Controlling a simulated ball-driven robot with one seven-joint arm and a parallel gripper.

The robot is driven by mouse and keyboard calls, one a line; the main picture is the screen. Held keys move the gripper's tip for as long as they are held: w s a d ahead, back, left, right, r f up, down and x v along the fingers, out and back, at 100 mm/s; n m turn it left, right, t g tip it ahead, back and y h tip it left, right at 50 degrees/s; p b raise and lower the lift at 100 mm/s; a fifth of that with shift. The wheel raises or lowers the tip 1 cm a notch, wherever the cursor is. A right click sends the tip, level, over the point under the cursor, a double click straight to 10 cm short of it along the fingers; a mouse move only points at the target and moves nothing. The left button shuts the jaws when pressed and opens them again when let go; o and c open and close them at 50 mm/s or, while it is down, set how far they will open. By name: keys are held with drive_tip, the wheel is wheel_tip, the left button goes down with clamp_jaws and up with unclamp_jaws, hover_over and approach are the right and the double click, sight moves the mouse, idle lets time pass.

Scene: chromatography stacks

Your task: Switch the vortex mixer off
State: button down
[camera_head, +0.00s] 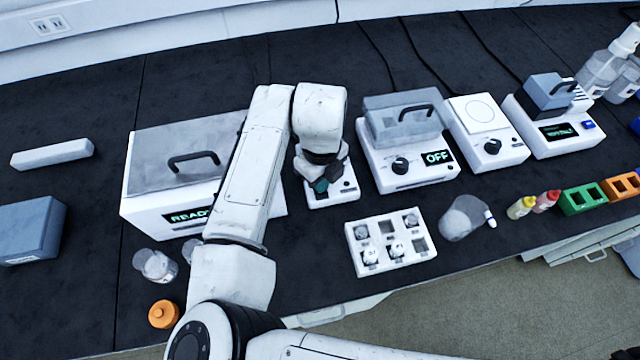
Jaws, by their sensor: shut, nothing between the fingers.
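A small white device (345,190) stands on the dark bench under my wrist and looks like the vortex mixer. A dark knob shows on its front right. Its top and left part are hidden by my arm and gripper, so I cannot see its switch position. My gripper (320,186) points down at this device's front left, with dark, teal-tinted fingers. It is shut and empty. I cannot tell whether the fingertips touch the device.
A large lidded box (150,192) stands close on the left. A lidded unit reading OFF (385,168) stands close on the right, beside a round-plate device (500,150). A white vial rack (395,268) lies in front. Bottles (155,265) and an orange cap (163,314) sit front left.

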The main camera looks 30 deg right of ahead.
drive_tip(key=shift+f+b, duration=0.4)
drive_tip(key=shift+f, duration=0.2)
drive_tip(key=shift+r, duration=0.15)
drive_tip(key=shift+r+p, duration=2.65)
drive_tip(key=shift+r, duration=0.8)
